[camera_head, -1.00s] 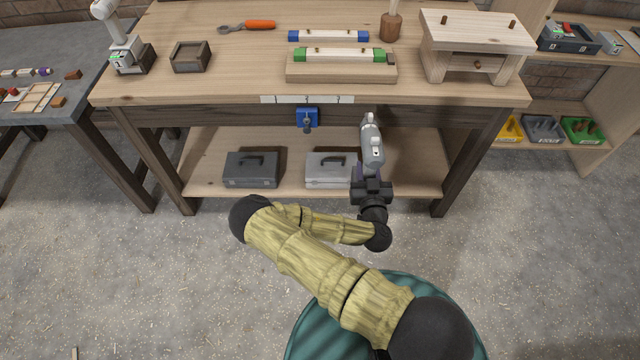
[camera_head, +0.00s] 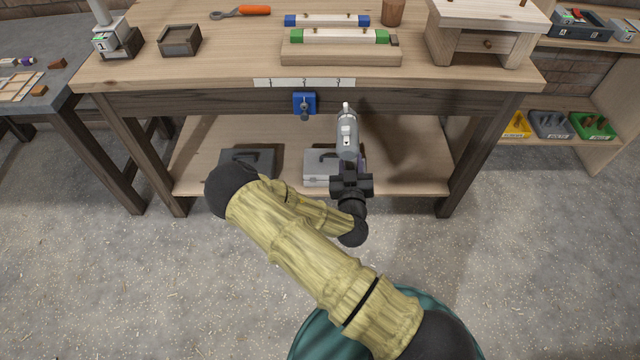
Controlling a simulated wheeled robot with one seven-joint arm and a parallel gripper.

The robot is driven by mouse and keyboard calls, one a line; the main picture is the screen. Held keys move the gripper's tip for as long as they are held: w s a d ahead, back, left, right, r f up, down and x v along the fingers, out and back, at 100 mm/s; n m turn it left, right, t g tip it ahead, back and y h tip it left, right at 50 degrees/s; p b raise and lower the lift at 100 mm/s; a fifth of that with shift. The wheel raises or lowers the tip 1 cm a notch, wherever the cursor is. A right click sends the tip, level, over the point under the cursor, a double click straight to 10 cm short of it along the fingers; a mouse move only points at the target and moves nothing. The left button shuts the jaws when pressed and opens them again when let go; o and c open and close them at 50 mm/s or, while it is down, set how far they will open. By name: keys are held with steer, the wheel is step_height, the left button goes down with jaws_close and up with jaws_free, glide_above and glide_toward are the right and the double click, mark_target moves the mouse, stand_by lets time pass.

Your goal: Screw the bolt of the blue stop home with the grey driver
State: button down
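The blue stop (camera_head: 304,102) is on the front apron of the workbench, under the white numbered strip. Its dark bolt (camera_head: 304,115) sticks out toward me. My gripper (camera_head: 351,177) is shut on the grey driver (camera_head: 347,137). The driver points away from me, with its light tip a little to the right of the blue stop and apart from it. The fingers' contact with the driver is partly hidden by the gripper body.
The workbench top (camera_head: 200,76) overhangs the apron. Its lower shelf holds a dark toolbox (camera_head: 247,160) and a silver toolbox (camera_head: 318,168), partly behind my arm. A small drawer stand (camera_head: 487,42) is at the top right.

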steer(key=shift+n, duration=0.4)
steer(key=a+f+b, duration=0.1)
steer(key=b, duration=0.2)
steer(key=a+f+b, duration=0.1)
steer(key=f+b, duration=0.1)
steer(key=b, duration=0.1)
steer(key=shift+w+a, duration=0.35)
steer(key=shift+w, duration=0.05)
steer(key=a+f+n+y+b, duration=0.1)
steer(key=a+b, duration=0.4)
steer(key=b, duration=1)
steer(key=f+n, duration=0.1)
steer(key=n, duration=0.1)
steer(key=shift+s+a+f+n, duration=0.15)
steer(key=shift+a+f+n, duration=0.15)
steer(key=shift+a+n, duration=0.1)
steer(key=shift+w+d, duration=0.15)
steer(key=shift+w, duration=2.65)
steer(key=shift+w, duration=1.3)
